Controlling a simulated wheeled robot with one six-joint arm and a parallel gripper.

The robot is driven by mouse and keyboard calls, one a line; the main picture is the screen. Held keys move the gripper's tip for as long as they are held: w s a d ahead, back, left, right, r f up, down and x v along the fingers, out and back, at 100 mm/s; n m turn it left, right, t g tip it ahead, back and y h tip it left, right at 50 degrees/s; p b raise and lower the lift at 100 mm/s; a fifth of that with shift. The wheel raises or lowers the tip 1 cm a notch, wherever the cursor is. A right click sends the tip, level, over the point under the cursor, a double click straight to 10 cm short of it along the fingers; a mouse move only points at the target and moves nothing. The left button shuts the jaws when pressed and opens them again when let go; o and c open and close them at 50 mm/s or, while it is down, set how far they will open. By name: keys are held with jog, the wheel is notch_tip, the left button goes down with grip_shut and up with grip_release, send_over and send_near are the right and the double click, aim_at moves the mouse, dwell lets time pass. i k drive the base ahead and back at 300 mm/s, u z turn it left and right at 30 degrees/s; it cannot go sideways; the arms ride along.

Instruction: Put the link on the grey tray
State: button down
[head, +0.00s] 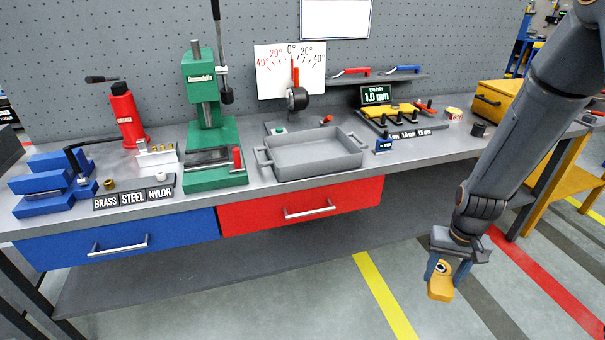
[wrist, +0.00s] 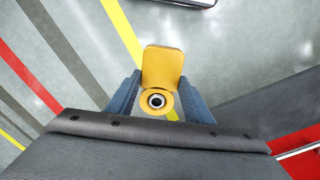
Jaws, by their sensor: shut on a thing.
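The link is a yellow-orange piece (head: 440,285) with a round eye that has a dark hole and a light ring. My gripper (head: 440,270) is shut on it, in front of the bench and below the height of its top. In the wrist view the link (wrist: 162,68) sits between the two blue fingers of my gripper (wrist: 158,100), its flat block end pointing away from the palm. The grey tray (head: 314,172) is a shallow open box with side handles on the bench top. It looks empty and stands left of and above my gripper in the head view.
A green press (head: 213,130) stands left of the tray, and a dial gauge with an angle card (head: 290,72) stands behind it. The red drawer (head: 300,203) below is shut.

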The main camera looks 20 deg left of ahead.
aim_at(311, 158)
jog(key=z, duration=0.15)
jog(key=k, duration=0.35)
jog(key=u, duration=1.2)
